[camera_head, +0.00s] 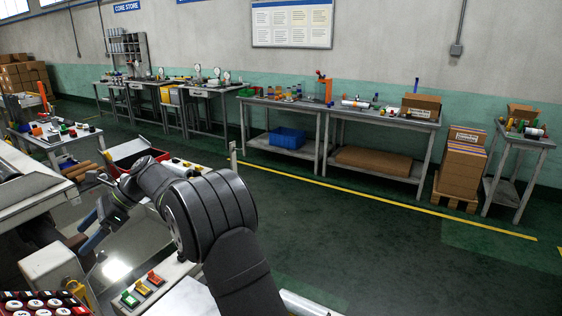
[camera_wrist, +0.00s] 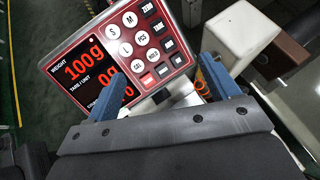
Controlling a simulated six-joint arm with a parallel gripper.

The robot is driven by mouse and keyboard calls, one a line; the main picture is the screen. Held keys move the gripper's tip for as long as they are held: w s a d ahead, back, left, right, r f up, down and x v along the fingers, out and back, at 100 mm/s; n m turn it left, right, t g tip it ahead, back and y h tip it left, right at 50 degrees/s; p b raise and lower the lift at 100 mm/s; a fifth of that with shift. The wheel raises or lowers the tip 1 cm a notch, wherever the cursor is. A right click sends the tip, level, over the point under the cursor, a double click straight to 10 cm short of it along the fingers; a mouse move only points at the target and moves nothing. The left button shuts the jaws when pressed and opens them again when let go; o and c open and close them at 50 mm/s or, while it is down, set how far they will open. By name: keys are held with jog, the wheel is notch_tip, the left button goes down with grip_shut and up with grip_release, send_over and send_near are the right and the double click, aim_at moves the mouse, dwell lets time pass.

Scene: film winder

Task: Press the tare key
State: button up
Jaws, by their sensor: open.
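The scale's indicator panel (camera_wrist: 115,55) fills the upper middle of the wrist view, with a red frame and a lit display (camera_wrist: 85,65) reading 100g on top and 0g below. Round white keys stand right of the display. The ZERO key (camera_wrist: 148,8) is at the top right; the key below it seems to be the tare key (camera_wrist: 158,27), its label too small to be sure. My gripper (camera_wrist: 163,72) is open and empty, its blue fingers apart in front of the panel's lower part. Touch cannot be told. The panel (camera_head: 40,303) is cut off at the head view's lower left.
A white block-shaped housing (camera_wrist: 242,38) stands right of the panel. In the head view, green, orange and red switches (camera_head: 143,288) sit on the machine near my arm. A red-rimmed bin (camera_head: 137,153) is behind it. Workbenches (camera_head: 340,120) line the wall; the floor between is clear.

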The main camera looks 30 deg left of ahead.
jog(key=c, duration=1.1)
jog(key=shift+s+n, duration=0.2)
jog(key=shift+n, duration=0.1)
grip_shut()
jog(key=s+d+n+t+y, duration=0.2)
jog(key=s+n+y, duration=0.3)
jog(key=n, duration=1.3)
jog(key=shift+s+d+f+n+t, duration=0.15)
jog(key=shift+s+f+n+t, duration=0.2)
jog(key=shift+t, duration=0.55)
